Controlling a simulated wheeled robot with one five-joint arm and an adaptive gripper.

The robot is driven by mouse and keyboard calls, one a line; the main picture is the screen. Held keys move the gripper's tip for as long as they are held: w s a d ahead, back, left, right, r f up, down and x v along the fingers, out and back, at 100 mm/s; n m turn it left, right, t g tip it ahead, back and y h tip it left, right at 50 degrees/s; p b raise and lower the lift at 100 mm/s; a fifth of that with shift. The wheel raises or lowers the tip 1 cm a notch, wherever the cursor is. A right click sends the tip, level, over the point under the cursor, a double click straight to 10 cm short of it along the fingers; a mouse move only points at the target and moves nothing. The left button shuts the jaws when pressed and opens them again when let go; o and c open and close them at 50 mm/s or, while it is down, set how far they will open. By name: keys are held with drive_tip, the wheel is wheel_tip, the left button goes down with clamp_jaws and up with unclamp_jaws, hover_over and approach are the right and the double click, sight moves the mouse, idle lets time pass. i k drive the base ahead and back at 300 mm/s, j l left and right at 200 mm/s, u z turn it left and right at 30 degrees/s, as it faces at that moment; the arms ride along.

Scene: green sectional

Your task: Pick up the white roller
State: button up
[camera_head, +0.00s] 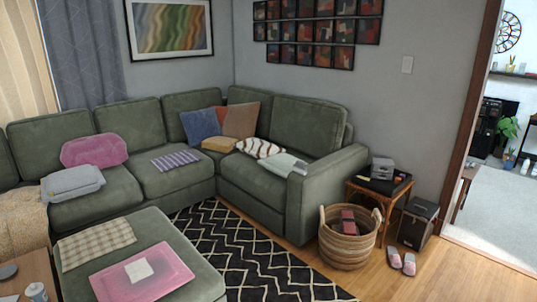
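A small white, roughly cylindrical thing (37,292) stands on the wooden table (30,268) in the lower left corner. It may be the white roller, but it is too small and too near the frame edge to be sure. A round grey-white item (8,271) lies on the same table, farther left and partly cut off. My gripper is not in view.
The green ottoman (195,270), with a pink tray (118,286) and checked cloth, stands right of the table. A green sectional (130,125) fills the back. A wicker basket (347,257) and slippers (402,260) are right. Wood floor is clear at front right.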

sight(300, 167)
drive_tip(key=i+z, duration=0.1)
drive_tip(key=i, duration=0.6)
drive_tip(key=i+z, duration=0.1)
drive_tip(key=i, duration=0.6)
drive_tip(key=i+j+z, duration=0.1)
drive_tip(key=i, duration=0.6)
drive_tip(key=i+j+u, duration=0.1)
drive_tip(key=i+u, duration=0.35)
drive_tip(key=i, duration=0.15)
drive_tip(key=i+l+u, duration=0.15)
drive_tip(key=i+u, duration=0.3)
drive_tip(key=i, duration=0.15)
drive_tip(key=i+l+u, duration=0.4)
drive_tip(key=i, duration=0.15)
drive_tip(key=i+l+u, duration=0.1)
drive_tip(key=i+u, duration=0.3)
drive_tip(key=i+l+u, duration=0.25)
drive_tip(key=i+u, duration=0.2)
